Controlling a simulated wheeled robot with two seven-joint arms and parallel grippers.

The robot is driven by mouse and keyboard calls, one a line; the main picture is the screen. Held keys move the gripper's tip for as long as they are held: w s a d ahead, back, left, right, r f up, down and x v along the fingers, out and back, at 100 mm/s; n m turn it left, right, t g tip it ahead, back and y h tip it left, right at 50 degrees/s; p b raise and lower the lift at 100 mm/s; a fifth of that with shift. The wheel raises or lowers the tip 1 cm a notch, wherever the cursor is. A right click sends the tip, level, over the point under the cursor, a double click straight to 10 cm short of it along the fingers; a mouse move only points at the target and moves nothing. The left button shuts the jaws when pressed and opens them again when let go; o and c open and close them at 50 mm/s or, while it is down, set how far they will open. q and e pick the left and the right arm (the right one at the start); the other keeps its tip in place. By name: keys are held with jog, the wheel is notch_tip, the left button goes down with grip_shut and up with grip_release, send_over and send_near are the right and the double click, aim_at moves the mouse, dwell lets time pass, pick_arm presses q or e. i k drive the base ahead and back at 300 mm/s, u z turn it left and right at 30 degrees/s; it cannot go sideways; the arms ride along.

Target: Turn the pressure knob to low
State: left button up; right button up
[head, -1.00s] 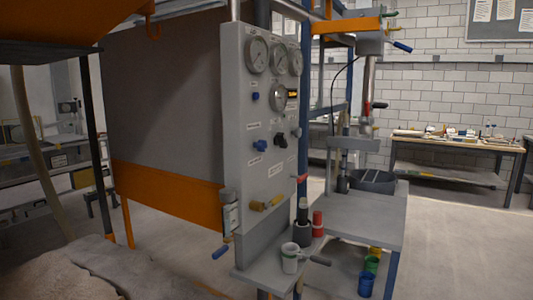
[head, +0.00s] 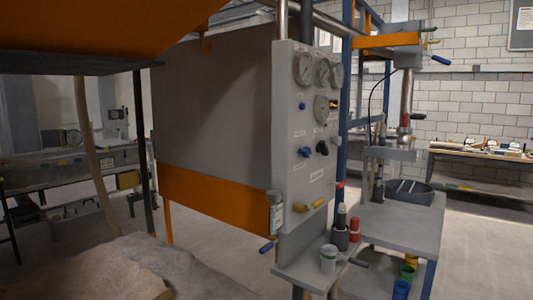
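The grey control panel (head: 292,85) stands upright right of the middle in the head view, seen at an angle. It carries several round dials near its top and knobs below them. A blue knob (head: 305,152) and a black knob (head: 322,147) sit side by side at mid-height. A small blue knob (head: 303,106) sits higher, under the left dial. The labels are too small to read, so I cannot tell which is the pressure knob. Neither of my grippers shows in the view.
A small shelf (head: 297,270) under the panel holds a white cup (head: 328,259) and dark and red containers. A yellow-handled valve (head: 319,204) sticks out low on the panel. Sand (head: 90,265) lies at lower left. Open floor (head: 215,255) lies before the panel.

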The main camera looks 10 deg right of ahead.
aim_at(305, 152)
jog(key=u, duration=0.05)
jog(key=i, duration=0.85)
jog(key=z, duration=0.4)
